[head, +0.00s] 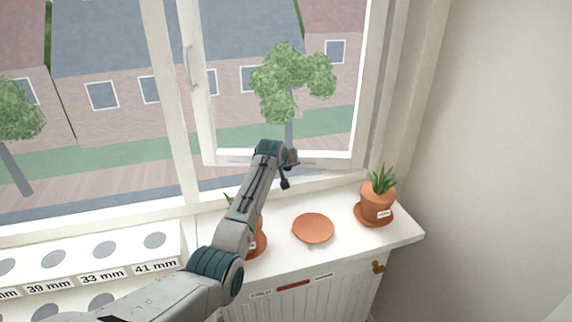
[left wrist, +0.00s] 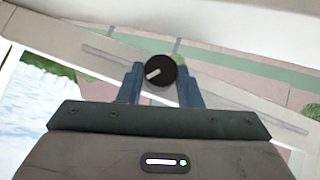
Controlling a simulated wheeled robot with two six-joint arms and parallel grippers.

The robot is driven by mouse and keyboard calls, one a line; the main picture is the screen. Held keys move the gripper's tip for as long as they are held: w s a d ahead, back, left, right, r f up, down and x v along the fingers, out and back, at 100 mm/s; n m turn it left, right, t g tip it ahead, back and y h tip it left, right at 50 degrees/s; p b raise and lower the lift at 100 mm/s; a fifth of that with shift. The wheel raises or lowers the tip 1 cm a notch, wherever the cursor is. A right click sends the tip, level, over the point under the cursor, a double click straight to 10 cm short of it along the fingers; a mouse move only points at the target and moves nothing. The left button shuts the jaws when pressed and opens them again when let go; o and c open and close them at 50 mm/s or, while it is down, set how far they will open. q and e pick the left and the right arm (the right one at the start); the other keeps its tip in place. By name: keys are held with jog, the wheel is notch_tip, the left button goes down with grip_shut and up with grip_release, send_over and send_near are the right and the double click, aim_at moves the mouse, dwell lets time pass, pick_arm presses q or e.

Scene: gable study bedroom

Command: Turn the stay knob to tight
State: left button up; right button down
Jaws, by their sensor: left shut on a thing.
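The stay knob (left wrist: 160,70) is a round black knob with a pale pointer mark, seen in the left wrist view. The mark runs from near its middle toward the lower left. My left gripper (left wrist: 161,86) is shut on the knob, with one blue finger at each side. In the head view my left gripper (head: 291,159) is at the bottom rail of the window sash (head: 235,156), and the knob cannot be made out there. No tight or loose label is readable. My right gripper is not in view.
On the white sill (head: 345,238) are an empty terracotta saucer (head: 313,228) and a potted plant (head: 377,207) at the right. Another terracotta pot (head: 262,240) is partly hidden behind my left arm. A labelled rack (head: 90,275) with round holes stands at lower left.

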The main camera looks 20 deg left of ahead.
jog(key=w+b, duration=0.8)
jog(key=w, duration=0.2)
pick_arm(q)
jog(key=shift+w+d+f+m+g+y+b, duration=0.1)
jog(key=shift+d+m+g+y+b, duration=0.3)
jog(key=shift+m+y, duration=1.1)
jog(key=shift+w+d+f+m+g+y+b, duration=0.15)
jog(key=shift+m+y+b, duration=0.6)
jog(key=shift+y, duration=1.4)
jog(key=shift+s+d+f+m+g+y+b, duration=0.1)
jog(key=shift+d+m+g+y+b, duration=0.3)
jog(key=shift+m+y, duration=1.05)
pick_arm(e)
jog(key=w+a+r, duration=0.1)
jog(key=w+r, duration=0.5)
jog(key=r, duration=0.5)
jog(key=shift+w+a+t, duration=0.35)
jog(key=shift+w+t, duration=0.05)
pick_arm(q)
jog(key=shift+a+n+y, duration=0.2)
jog(key=shift+n+y, duration=0.2)
